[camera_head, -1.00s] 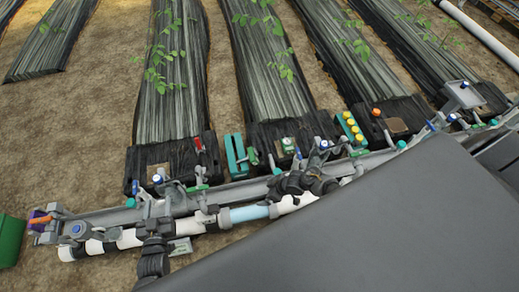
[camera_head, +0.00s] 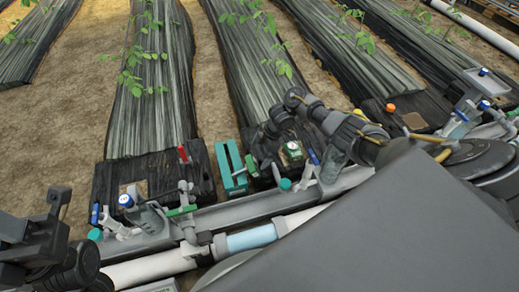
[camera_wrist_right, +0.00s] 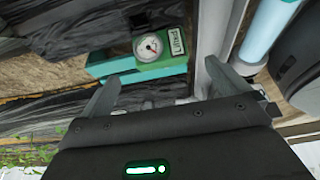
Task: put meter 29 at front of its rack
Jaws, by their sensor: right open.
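In the right wrist view the dial (camera_wrist_right: 149,47) and green body with white lettering (camera_wrist_right: 173,42) show; I cannot read a number 29. A teal block (camera_wrist_right: 108,66) lies by it there.
A grey rail (camera_head: 255,208) and a white pipe (camera_head: 150,270) with valves run in front of the beds. A red-handled valve (camera_head: 183,155) stands left of the rack. Bare soil (camera_head: 205,95) lies between the covered rows.

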